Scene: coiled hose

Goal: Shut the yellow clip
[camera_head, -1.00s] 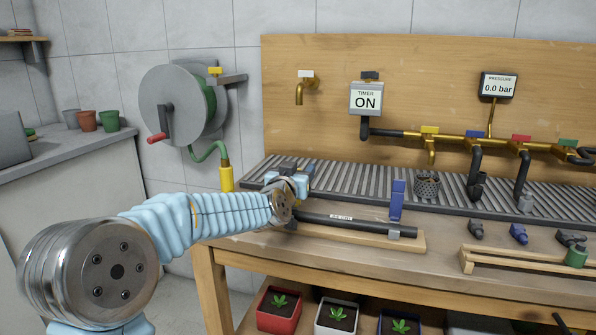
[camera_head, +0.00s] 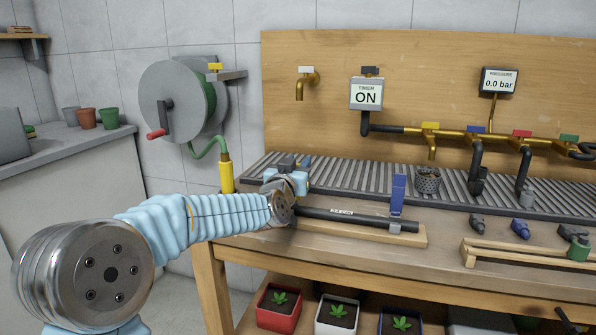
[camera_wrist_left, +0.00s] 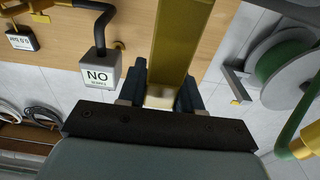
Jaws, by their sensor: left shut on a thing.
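In the left wrist view a long yellow lever, the yellow clip (camera_wrist_left: 180,38), runs between the two dark fingers of my left gripper (camera_wrist_left: 160,97). The gripper is shut on it near the lever's end. In the head view my left gripper (camera_head: 290,180) is at the left end of the black tube (camera_head: 350,216) on the bench. My wrist and hand hide the yellow clip there, so I cannot tell how far it is closed. A blue clip (camera_head: 398,194) stands upright at the tube's right end. My right gripper is not in view.
The tube lies on a wooden board (camera_head: 415,240) at the bench's front. Behind it is a ribbed drain tray (camera_head: 350,188) with a mesh cup (camera_head: 428,180). Black pipes hang down at right. A hose reel (camera_head: 180,98) is on the left wall.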

